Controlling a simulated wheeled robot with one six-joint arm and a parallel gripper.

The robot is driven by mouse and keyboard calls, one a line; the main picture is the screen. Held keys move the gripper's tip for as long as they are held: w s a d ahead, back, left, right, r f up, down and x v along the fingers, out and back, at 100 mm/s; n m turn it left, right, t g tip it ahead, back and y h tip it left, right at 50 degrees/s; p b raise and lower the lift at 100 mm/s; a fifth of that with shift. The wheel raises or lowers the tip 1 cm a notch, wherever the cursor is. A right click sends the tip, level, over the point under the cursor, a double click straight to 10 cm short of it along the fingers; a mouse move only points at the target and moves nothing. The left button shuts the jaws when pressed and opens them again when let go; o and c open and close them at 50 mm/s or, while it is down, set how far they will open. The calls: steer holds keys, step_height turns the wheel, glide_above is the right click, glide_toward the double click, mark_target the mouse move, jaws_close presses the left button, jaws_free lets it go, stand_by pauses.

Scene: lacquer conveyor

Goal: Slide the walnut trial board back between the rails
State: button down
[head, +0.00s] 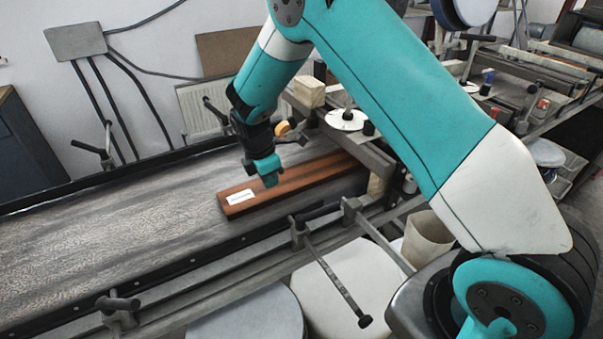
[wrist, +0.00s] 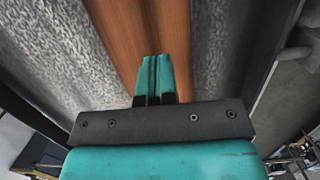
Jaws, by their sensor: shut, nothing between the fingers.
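The walnut trial board (head: 310,182) is a long reddish-brown plank with a white label (head: 241,197) near its left end. It lies flat on the grey conveyor belt (head: 130,226), near the front rail (head: 180,271). Its far right end goes in beside the machine frame and is partly hidden by my arm. My gripper (head: 268,178) points down at the board's back side, near its left end, with its fingers closed and empty. In the wrist view the shut fingers (wrist: 157,72) overlap the brown board (wrist: 140,30). I cannot tell whether they touch it.
The back rail (head: 95,188) runs along the far side of the belt. A clamp handle with a long rod (head: 332,277) sticks out in front of the front rail. A wooden block (head: 309,91) and a white disc (head: 346,119) sit by the frame. The belt's left part is clear.

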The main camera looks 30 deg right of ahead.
mark_target(259, 195)
steer(key=d, duration=0.3)
steer(key=d+b, duration=0.1)
steer(key=d, duration=0.2)
steer(key=d+f, duration=0.1)
steer(key=d, duration=0.2)
steer(key=shift+d+b, duration=0.1)
steer(key=shift+b, duration=0.3)
steer(key=shift+s+f, duration=0.15)
steer(key=shift+f, duration=0.1)
steer(key=shift+f, duration=0.15)
steer(key=a, duration=1.3)
steer(key=shift+s+f, duration=0.1)
steer(key=shift+f, duration=0.05)
steer(key=shift+w+r+p, duration=0.2)
steer(key=shift+r+p, duration=0.6)
